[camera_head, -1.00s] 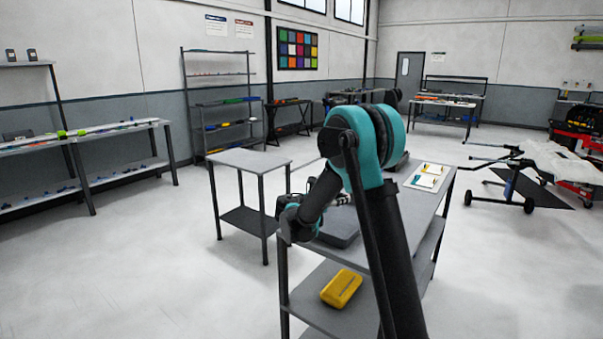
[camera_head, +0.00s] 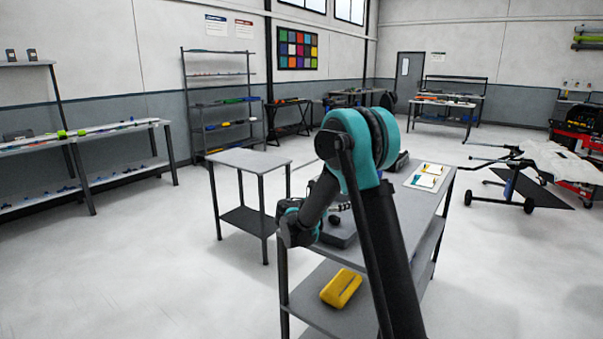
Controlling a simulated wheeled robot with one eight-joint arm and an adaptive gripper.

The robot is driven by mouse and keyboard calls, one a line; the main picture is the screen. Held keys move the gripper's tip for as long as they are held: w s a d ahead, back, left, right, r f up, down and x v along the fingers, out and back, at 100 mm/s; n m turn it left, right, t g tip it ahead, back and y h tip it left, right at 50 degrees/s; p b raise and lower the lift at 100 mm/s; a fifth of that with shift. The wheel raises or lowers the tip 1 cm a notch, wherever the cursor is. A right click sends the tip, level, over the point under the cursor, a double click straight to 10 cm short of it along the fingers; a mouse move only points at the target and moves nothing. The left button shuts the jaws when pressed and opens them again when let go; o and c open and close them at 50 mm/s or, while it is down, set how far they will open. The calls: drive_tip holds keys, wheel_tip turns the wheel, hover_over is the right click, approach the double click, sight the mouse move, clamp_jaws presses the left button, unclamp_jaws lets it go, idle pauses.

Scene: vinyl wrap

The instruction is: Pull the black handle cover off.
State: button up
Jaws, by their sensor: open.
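My gripper (camera_head: 342,206) is partly hidden behind my own arm. It is open, above the near end of the grey workbench (camera_head: 405,219). A dark grey block-like thing (camera_head: 340,240) lies on the bench below my wrist, partly covered by my arm. A small black piece (camera_head: 334,221) shows at its top, close to the gripper. I cannot tell whether this is the black handle cover or whether the gripper touches it.
A yellow case (camera_head: 341,289) lies on the bench's lower shelf. A tray with white and yellow items (camera_head: 427,177) lies at the bench's far end. A small grey table (camera_head: 250,160) stands to the left. The floor at left is clear.

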drive_tip(key=v, duration=1.2)
drive_tip(key=shift+f, duration=0.1)
